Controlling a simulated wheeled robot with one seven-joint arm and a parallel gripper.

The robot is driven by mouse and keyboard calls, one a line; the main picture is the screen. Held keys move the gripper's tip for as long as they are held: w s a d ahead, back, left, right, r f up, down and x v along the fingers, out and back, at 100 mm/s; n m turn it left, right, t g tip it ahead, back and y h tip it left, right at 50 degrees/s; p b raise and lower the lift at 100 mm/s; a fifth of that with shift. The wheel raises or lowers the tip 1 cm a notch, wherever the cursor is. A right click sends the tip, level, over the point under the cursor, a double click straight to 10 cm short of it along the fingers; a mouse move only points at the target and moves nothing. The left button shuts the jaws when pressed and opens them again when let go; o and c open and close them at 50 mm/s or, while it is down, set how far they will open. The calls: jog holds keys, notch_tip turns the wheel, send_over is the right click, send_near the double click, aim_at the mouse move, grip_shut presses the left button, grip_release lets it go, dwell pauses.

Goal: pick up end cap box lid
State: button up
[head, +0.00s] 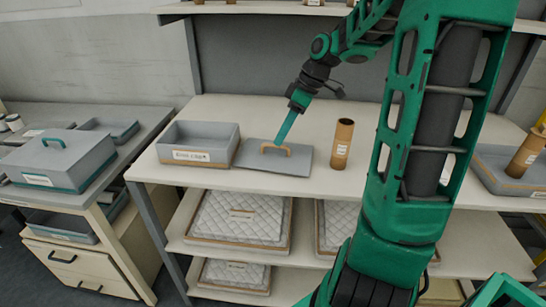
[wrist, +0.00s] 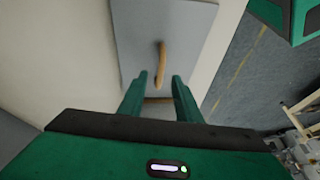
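The end cap box lid (head: 300,163) is a flat grey plate with a raised tan handle (head: 286,150). It lies flat on the pale table, just right of an open grey box (head: 225,140) with a white label, whose print is too small to read surely. In the wrist view the lid (wrist: 190,30) and its handle (wrist: 162,52) lie ahead of my fingers. My gripper (head: 278,143) is right at the handle, its two fingers (wrist: 160,76) apart. The handle runs lengthwise in line with the gap between the fingertips. I cannot tell whether they touch it.
A brown tube (head: 342,143) stands upright right of the lid. Another tube (head: 527,152) stands in a grey tray (head: 485,165) at far right. On the left bench sits a grey box with a green-handled lid (head: 58,155). Quilted wadding packs (head: 240,222) fill the shelf below.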

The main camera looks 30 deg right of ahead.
aim_at(275, 151)
jog(key=shift+x, duration=1.75)
grip_shut()
jog(key=shift+w+r, duration=0.1)
